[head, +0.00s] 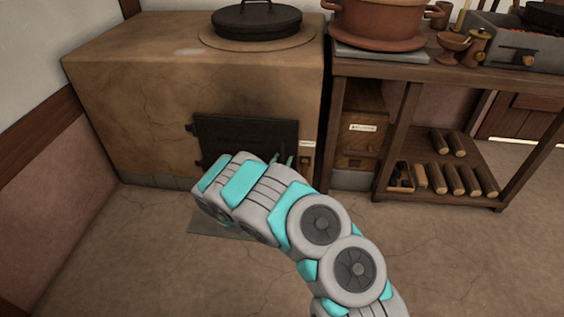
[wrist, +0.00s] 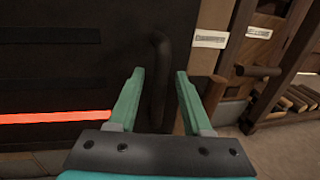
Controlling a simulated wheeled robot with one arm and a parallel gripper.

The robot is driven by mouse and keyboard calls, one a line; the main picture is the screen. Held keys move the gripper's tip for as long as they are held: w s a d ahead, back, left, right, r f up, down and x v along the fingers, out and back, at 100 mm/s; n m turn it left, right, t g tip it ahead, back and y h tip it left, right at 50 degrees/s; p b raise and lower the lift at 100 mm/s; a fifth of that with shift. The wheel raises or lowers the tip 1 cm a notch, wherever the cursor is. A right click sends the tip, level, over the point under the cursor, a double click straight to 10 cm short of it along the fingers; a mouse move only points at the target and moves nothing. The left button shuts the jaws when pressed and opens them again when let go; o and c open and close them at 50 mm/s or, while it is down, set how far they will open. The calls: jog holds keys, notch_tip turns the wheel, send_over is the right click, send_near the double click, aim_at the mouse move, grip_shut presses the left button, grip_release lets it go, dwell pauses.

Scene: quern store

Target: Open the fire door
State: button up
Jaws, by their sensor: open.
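The fire door (head: 246,138) is a dark metal panel in the front of the clay stove (head: 140,110). Hinges show on its left side in the head view. In the wrist view the door (wrist: 50,75) fills the left, with a glowing red slot low on it. Its dark upright handle (wrist: 160,75) stands near the door's right edge. My gripper (wrist: 160,75) is open, with one teal finger on each side of the handle's lower part. I cannot tell whether either finger touches it. In the head view my arm hides the door's lower part and most of the gripper.
A wooden bench (head: 420,75) stands right of the stove, with firewood (head: 460,180) on its low shelf and a clay pot (head: 378,22) on top. A black lidded pot (head: 257,18) sits on the stove. A grey plate (head: 210,224) lies before the stove. The floor at left is clear.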

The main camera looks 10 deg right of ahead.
jog(key=shift+c, duration=0.2)
grip_shut()
dwell(1.1)
